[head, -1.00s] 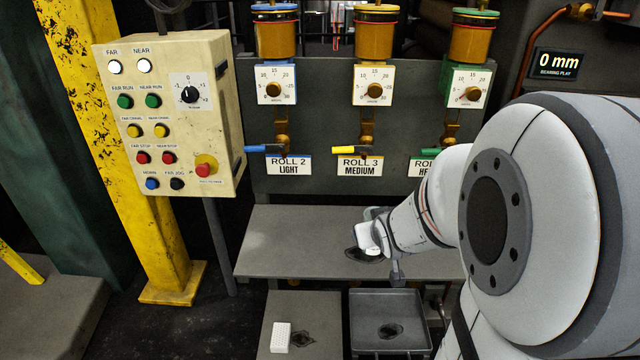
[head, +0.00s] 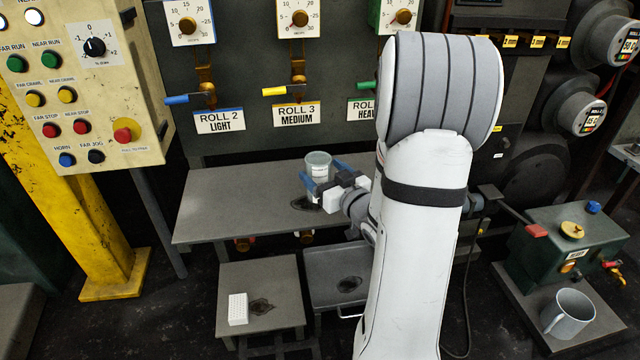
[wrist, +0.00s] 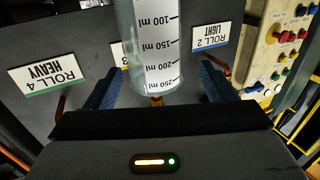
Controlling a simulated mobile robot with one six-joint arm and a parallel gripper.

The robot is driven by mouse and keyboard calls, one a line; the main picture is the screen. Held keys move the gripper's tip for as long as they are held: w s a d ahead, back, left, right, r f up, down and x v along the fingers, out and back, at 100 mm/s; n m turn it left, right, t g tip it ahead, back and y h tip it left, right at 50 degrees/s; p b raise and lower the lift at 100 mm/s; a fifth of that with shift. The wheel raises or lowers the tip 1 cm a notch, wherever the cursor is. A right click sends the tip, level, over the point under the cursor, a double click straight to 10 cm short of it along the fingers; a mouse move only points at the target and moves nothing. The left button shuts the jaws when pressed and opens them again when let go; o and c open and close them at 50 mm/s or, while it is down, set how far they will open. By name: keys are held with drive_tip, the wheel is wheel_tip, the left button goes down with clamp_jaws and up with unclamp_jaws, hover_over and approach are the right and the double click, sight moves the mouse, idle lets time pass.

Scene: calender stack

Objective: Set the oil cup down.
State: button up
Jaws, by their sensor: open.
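The oil cup (head: 318,162) is a clear cup with a pale rim, upright at the grey shelf (head: 235,205) under the roll plates. Its base is partly hidden by my gripper, so contact with the shelf is hard to confirm. My gripper (head: 324,180) is open, with its blue fingers on either side of the cup. In the wrist view the cup (wrist: 153,45) shows ml marks and stands between the spread fingers (wrist: 158,88), which look clear of its wall.
A dark stain (head: 306,203) marks the shelf beside the cup. Lever valves with ROLL 2 (head: 219,121) and ROLL 3 (head: 297,114) plates hang behind. Below are a low stand (head: 275,285) with a white block (head: 238,309) and a grey tray (head: 325,262). A mug (head: 568,313) stands right.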

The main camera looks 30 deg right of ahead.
sight(313, 158)
drive_tip(key=w, duration=0.2)
drive_tip(key=w+b, duration=0.1)
drive_tip(key=w, duration=0.2)
drive_tip(key=shift+w+r, duration=0.2)
drive_tip(key=shift+w, duration=0.05)
drive_tip(key=c, duration=1.4)
